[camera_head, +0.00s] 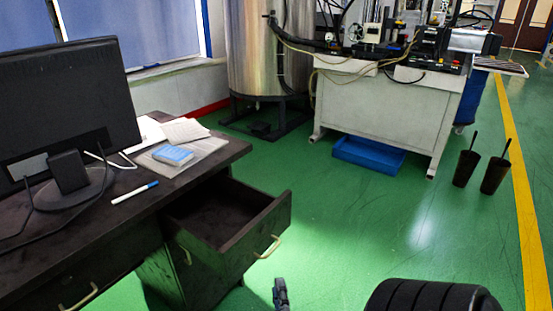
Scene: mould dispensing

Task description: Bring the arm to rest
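The tip of my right gripper (281,293) shows small and dark at the bottom edge, over the green floor, to the right of the open desk drawer. Only a narrow part of it is in view, so I cannot tell whether it is open or shut. I see nothing held in the visible part. A black ribbed piece at the lower right looks like part of my arm. My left gripper is not in view.
The dark desk (120,231) at left has an open, empty-looking drawer (215,210) jutting toward my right gripper. A monitor (65,105), blue book (173,155) and pen (135,193) are on it. A white machine bench (385,105) stands behind; the middle floor is clear.

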